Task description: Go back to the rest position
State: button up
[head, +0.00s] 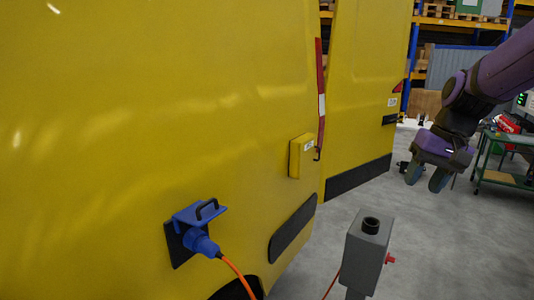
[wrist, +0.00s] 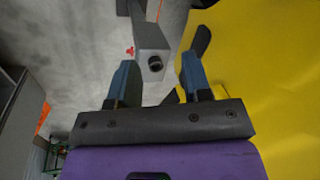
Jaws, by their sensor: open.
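My gripper (head: 427,178) hangs at the right in the head view, its two blue-grey fingers apart and pointing down, with nothing seen between them. It is up and to the right of the grey post (head: 366,257), clear of it and of the yellow van (head: 130,110). In the wrist view my gripper (wrist: 157,62) also shows spread fingers, and the grey post (wrist: 151,42) with its dark round opening appears beyond and between them. A blue plug (head: 200,243) on an orange cable (head: 240,277) sits at the blue-lidded socket (head: 188,215) on the van's side.
A green-framed cart (head: 505,178) with red items stands behind my gripper at the right. Blue and orange shelving (head: 450,22) is at the back. A small yellow box (head: 301,156) is on the van's side. Grey floor (head: 440,250) lies open right of the post.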

jog(key=s+a+r+n+t+h, duration=0.1)
jog(key=s+r+t, duration=0.1)
jog(key=s, duration=0.7)
jog(key=s+r+n+t+h, duration=0.1)
jog(key=s+r+t, duration=0.1)
jog(key=s, duration=0.8)
jog(key=shift+a+n+h, duration=0.3)
jog(key=shift+a, duration=0.1)
